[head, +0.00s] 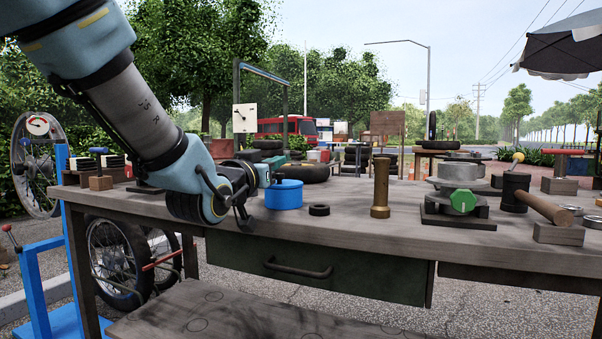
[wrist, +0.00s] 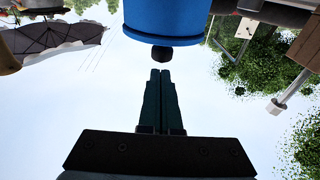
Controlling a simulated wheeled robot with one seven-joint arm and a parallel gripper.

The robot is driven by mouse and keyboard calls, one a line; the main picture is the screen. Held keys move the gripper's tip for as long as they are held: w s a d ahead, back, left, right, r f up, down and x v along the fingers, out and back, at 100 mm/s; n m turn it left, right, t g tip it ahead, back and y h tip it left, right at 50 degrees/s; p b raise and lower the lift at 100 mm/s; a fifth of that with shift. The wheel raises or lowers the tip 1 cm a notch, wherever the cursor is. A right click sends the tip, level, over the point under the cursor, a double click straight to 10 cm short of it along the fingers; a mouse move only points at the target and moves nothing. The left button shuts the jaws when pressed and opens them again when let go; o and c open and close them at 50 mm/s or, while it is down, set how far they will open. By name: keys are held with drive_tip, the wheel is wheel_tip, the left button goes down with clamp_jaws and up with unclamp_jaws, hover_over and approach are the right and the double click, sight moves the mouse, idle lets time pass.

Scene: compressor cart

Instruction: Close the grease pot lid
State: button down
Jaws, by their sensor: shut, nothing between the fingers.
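The grease pot (head: 284,196) is a blue cylinder on the workbench, just right of my gripper in the head view. Its blue lid (head: 291,183) lies over the top, with a small dark knob. I cannot tell whether the lid sits fully flush. The wrist view is upside down; the blue pot (wrist: 168,15) is at the top and the dark knob (wrist: 162,53) points down in the picture. My gripper (wrist: 160,72) is shut and empty, its fingertips close to the knob with a small gap showing in the picture. In the head view my gripper (head: 268,177) is partly hidden by my wrist.
A dark ring (head: 319,210) and an upright brass cylinder (head: 381,188) stand right of the pot. Further right are a metal device with a green knob (head: 463,201) and a mallet (head: 535,203). The wooden bench (head: 350,225) has a bare strip along its front.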

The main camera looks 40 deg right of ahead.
drive_tip(key=b, duration=0.1)
drive_tip(key=f+h+b, duration=0.1)
drive_tip(key=b, duration=0.1)
drive_tip(key=shift+s+a+f+t, duration=0.15)
drive_tip(key=shift+a+f+t, duration=0.1)
drive_tip(key=shift+f+t, duration=0.05)
drive_tip(key=shift+a+f+b, duration=0.1)
drive_tip(key=shift+f+b, duration=0.05)
drive_tip(key=shift+b, duration=0.5)
drive_tip(key=shift+s+a+f+b, duration=0.1)
drive_tip(key=shift+f+b, duration=0.05)
drive_tip(key=shift+b, duration=0.35)
